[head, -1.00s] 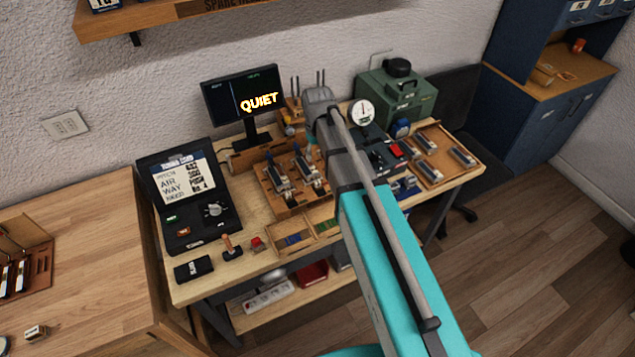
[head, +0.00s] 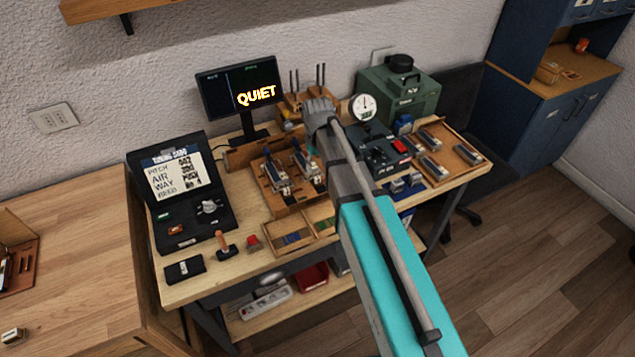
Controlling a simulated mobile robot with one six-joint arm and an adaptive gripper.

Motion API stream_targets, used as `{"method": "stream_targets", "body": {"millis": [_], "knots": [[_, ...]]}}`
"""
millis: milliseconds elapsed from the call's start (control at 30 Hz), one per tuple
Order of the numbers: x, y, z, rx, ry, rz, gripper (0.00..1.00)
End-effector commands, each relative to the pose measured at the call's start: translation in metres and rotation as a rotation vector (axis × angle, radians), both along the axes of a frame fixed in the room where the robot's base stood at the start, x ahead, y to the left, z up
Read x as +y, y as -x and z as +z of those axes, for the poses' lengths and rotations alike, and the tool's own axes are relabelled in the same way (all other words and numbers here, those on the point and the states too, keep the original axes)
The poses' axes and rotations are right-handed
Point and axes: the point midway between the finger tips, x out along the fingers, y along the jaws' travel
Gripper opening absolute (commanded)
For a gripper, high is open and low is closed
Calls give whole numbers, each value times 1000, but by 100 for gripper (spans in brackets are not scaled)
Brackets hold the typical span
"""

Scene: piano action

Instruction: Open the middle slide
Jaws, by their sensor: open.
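A wooden stand (head: 292,200) on the workbench carries metal slide units. One slide unit (head: 277,178) is at the left and another (head: 306,166) is to its right, close beside my arm. A third unit, if there is one, is hidden behind the arm. I cannot tell from this view how far each slide is open. My grey and teal arm reaches up from the bottom right, and its grey end is above and behind the stand. My gripper's fingers are hidden behind the arm, so contact with a slide cannot be seen.
A monitor (head: 240,90) reading QUIET stands behind the stand. A round dial gauge (head: 363,107) and a dark device (head: 385,150) are right of the arm. A black open case (head: 180,195) is at the left, and a wooden tray (head: 270,238) is in front.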

Motion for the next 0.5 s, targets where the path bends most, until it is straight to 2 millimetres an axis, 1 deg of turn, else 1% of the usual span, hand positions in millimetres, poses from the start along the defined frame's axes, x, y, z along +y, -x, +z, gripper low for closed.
{"method": "stream_targets", "body": {"millis": [33, 500], "knots": [[0, 0, -8, 0, 0, 0, 63], [0, 0, -44, 0, 0, 0, 63]]}}
